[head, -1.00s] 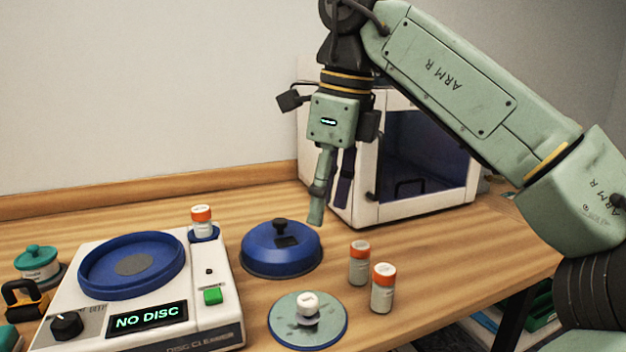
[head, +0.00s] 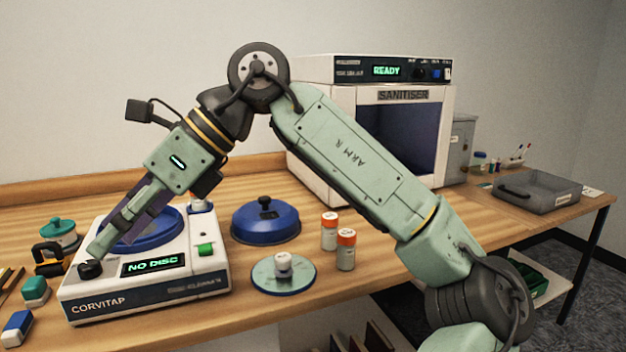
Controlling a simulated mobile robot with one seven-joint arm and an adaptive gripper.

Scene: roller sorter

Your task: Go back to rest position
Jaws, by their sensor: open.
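My gripper (head: 112,238) hangs at the left, pointing down and left, in front of the disc cleaner (head: 185,288). Its fingers look empty. One fingertip overlaps the area just above the cleaner's black knob (head: 90,268); I cannot tell whether they touch. The cleaner's display (head: 153,264) reads NO DISC. Its blue round bowl (head: 165,240) is partly hidden behind my fingers. A green button (head: 206,250) is on its right side.
A blue lid (head: 266,222), a round disc with a white knob (head: 283,275) and two orange-capped bottles (head: 329,234) (head: 346,252) stand right of the cleaner. The sanitiser (head: 420,140), showing READY, is behind my arm. A grey tray (head: 538,190) is at the far right.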

